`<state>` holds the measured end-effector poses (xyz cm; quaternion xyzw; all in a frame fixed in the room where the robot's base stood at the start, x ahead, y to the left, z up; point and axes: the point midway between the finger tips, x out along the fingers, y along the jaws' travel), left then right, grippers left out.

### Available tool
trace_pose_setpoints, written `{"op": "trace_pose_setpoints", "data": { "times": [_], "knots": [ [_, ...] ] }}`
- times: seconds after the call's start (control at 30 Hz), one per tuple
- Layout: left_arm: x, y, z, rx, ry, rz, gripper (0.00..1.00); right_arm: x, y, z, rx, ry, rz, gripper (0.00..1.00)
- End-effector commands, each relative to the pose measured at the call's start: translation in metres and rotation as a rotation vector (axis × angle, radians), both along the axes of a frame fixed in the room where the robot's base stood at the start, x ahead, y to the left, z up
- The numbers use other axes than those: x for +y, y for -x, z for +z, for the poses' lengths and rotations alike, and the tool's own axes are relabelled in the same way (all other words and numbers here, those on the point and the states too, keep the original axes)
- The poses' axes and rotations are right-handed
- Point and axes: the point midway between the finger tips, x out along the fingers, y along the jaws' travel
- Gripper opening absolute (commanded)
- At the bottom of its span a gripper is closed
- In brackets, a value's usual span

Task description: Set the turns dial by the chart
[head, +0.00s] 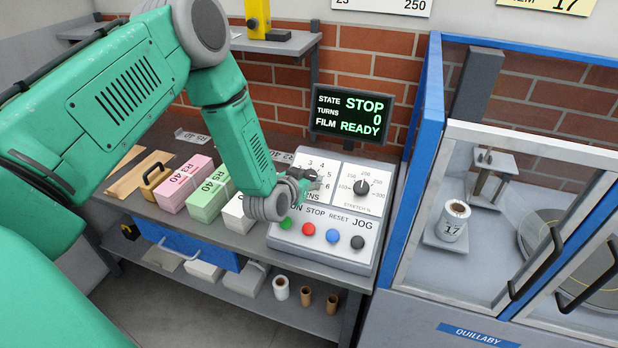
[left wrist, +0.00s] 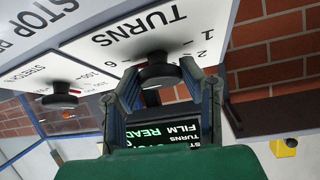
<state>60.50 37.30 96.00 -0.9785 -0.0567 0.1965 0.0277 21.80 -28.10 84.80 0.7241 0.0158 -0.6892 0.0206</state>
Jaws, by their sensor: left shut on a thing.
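The turns dial (left wrist: 155,74) is a dark round knob on the white console face, under the TURNS label in the left wrist view. My left gripper (left wrist: 158,90) has a finger on each side of it and is shut on it. In the head view my left gripper (head: 303,178) reaches down to the console and hides most of the dial. Its setting cannot be read clearly. The display (head: 352,114) reads STATE STOP, TURNS 0, FILM READY. A chart (head: 382,4) at the top is mostly cut off, with 250 showing. My right gripper is out of view.
The stretch dial (head: 361,187) sits right of the turns dial. Green, red, blue and black buttons (head: 332,236) line the console front. Paper bundles (head: 208,195) stand left of it. A blue-framed glazed cabinet (head: 412,200) stands close on the right.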

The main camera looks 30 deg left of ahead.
Motion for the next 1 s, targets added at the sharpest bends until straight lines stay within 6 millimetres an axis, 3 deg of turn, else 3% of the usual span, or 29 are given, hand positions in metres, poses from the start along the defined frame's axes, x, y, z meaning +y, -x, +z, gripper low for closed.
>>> {"op": "trace_pose_setpoints", "data": {
  "times": [0.7, 1.0],
  "knots": [
    [-0.002, -0.001, 0.0, -0.048, 0.199, 0.357, 0.06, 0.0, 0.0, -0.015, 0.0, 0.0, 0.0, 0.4],
    [-0.002, 0.0, 0.0, -0.058, 0.24, 0.432, 0.06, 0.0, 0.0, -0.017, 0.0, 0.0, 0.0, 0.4]
  ]
}}
